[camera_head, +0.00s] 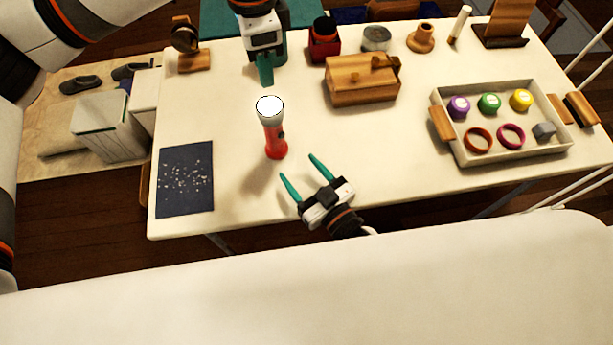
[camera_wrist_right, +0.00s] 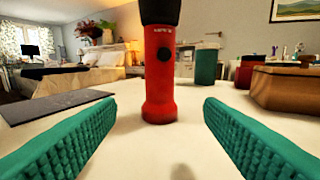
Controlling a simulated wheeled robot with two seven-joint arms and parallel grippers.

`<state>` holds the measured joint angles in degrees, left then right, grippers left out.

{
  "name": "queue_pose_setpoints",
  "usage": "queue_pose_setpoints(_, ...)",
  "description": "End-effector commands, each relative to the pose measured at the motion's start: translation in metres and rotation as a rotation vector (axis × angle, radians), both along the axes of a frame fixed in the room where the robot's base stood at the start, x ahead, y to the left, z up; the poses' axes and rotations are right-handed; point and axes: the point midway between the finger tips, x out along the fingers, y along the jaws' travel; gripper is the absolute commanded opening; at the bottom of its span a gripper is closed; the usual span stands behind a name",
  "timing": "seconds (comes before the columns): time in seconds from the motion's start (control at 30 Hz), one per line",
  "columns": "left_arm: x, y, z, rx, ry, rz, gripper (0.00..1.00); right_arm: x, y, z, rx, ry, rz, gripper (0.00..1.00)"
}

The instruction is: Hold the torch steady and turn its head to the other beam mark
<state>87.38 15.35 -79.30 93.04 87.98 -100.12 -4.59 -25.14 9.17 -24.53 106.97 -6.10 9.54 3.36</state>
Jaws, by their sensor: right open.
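The torch (camera_head: 275,139) stands upright on the table, with a red body, a dark button on its side and a pale, bright lens on top. In the right wrist view its red body (camera_wrist_right: 158,85) is centred, with a black collar above; small lettering near the collar is too small to read, and the head is cut off. My right gripper (camera_head: 298,167) is open and empty, low in front of the torch, its teal fingers pointing towards it. My left gripper (camera_head: 265,82) is behind and above the torch, apart from it; its finger gap is not clear.
A dark speckled mat (camera_head: 185,180) lies left of the torch. A wooden box (camera_head: 362,93) and a red-black container (camera_head: 324,47) stand behind right. A tray (camera_head: 510,155) with coloured lids and rings is at the right. The table around the torch is clear.

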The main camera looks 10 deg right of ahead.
Motion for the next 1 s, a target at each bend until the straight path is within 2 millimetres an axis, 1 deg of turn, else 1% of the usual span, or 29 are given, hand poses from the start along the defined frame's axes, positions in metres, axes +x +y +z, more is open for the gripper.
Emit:
queue_pose_setpoints(0.03, 0.0, 0.0, 0.0, 0.0, 0.0, 0.0, 0.36, 0.008, 0.004, 0.001, 0.001, -0.003, 0.0, 0.62)
queue_pose_setpoints(0.3, 0.0, 0.0, 0.0, 0.0, 0.0, 0.0, 0.36, 0.055, 0.028, 0.001, 0.002, -0.002, 0.0, 0.62)
queue_pose_setpoints(0.5, 0.0, 0.0, 0.0, 0.0, 0.0, 0.0, 0.36, 0.081, 0.042, 0.0, 0.001, 0.0, 0.001, 0.62)
queue_pose_setpoints(0.7, 0.0, 0.0, 0.0, 0.0, 0.0, 0.0, 0.36, 0.093, 0.048, 0.0, 0.001, 0.0, 0.001, 0.62)
queue_pose_setpoints(1.0, 0.0, 0.0, 0.0, 0.0, 0.0, 0.0, 0.36, 0.094, 0.049, 0.0, 0.001, 0.0, 0.001, 0.62)
